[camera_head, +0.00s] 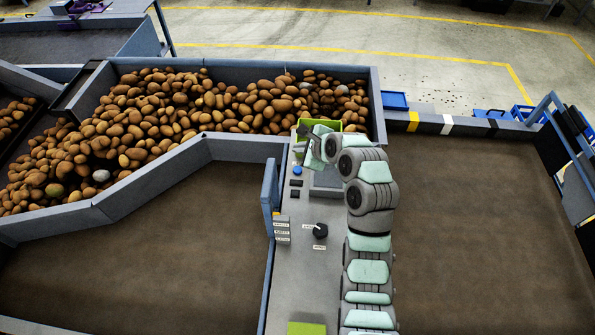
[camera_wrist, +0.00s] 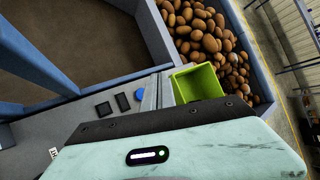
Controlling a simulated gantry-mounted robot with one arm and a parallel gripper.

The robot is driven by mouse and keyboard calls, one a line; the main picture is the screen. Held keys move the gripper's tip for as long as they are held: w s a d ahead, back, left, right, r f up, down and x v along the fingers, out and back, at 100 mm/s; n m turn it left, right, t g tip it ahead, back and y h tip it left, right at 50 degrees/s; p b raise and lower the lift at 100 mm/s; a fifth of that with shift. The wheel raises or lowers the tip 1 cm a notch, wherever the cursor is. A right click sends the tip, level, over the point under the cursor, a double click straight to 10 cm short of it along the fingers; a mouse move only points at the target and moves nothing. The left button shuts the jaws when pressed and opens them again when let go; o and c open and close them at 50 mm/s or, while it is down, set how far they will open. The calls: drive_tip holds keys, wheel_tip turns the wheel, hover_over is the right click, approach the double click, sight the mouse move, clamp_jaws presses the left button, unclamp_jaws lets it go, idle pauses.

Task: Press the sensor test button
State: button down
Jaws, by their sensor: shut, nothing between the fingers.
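A round blue button (camera_head: 297,170) sits on the grey control panel (camera_head: 305,270), in line with two black square parts (camera_head: 295,188). No readable label marks the sensor test button. My gripper (camera_head: 302,148) is shut and empty at the panel's far end, just beyond the blue button. Its fingers (camera_wrist: 158,92) show in the wrist view; whether they touch anything is unclear.
A green bin (camera_wrist: 200,84) stands right beside my fingers. A trough (camera_head: 90,212) full of potatoes lies behind and left. A black rotary knob (camera_head: 320,230) sits nearer on the panel. A blue post (camera_head: 270,190) rises at the panel's left edge. Brown belts flank the panel.

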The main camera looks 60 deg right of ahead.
drive_tip(key=b, duration=0.4)
hover_over(300, 171)
wheel_tip(300, 171, down, 5)
drive_tip(key=shift+r, duration=0.2)
drive_tip(key=shift+f+p, duration=0.3)
drive_tip(key=shift+f, duration=0.9)
drive_tip(key=shift+f, duration=0.1)
idle(0.5)
drive_tip(key=shift+f+p, duration=0.4)
drive_tip(key=shift+p, duration=0.05)
drive_tip(key=shift+f, duration=0.4)
idle(0.7)
drive_tip(key=shift+p, duration=0.3)
drive_tip(key=shift+r+p, duration=0.9)
drive_tip(key=shift+p, duration=0.1)
